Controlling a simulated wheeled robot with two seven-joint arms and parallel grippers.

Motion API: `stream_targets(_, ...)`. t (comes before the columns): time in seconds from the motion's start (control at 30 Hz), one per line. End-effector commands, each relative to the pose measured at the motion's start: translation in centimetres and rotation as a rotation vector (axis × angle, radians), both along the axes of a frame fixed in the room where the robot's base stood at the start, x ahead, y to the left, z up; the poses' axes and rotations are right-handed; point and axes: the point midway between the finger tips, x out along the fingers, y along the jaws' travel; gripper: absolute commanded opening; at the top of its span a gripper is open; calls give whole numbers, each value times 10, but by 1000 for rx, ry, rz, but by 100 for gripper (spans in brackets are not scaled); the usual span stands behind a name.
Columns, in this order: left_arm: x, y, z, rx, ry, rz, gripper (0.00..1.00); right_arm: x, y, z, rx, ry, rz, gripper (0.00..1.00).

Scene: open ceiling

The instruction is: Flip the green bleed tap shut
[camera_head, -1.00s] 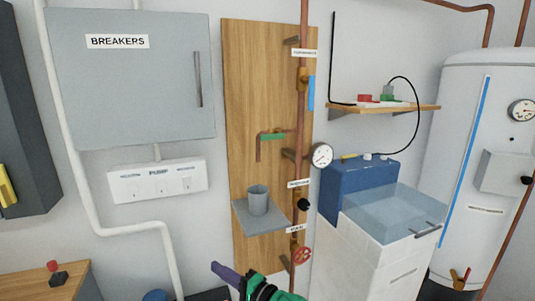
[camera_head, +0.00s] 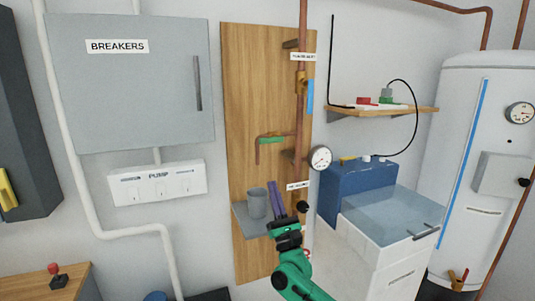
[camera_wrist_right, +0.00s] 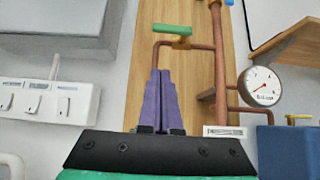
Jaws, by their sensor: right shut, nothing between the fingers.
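The green bleed tap handle (camera_head: 271,139) lies along the short copper branch pipe in front of the wooden board, left of the upright copper pipe. In the right wrist view the green handle (camera_wrist_right: 172,29) is at the top, above the bent copper spout (camera_wrist_right: 155,60). My right gripper (camera_head: 272,183) is shut and empty, its purple fingers pointing up. In the right wrist view the fingers (camera_wrist_right: 160,72) are together below the handle, with a gap between. My left gripper is not in view.
A round gauge (camera_head: 320,158) sticks out right of the upright pipe (camera_head: 300,115). A blue box (camera_head: 350,185) and white cabinet (camera_head: 380,255) stand at the right.

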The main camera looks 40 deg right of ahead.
Motion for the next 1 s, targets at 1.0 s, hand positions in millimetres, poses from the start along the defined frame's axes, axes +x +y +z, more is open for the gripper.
stream_targets(1.0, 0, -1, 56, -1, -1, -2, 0, 46, -16, 90, 4, 0, -1, 0)
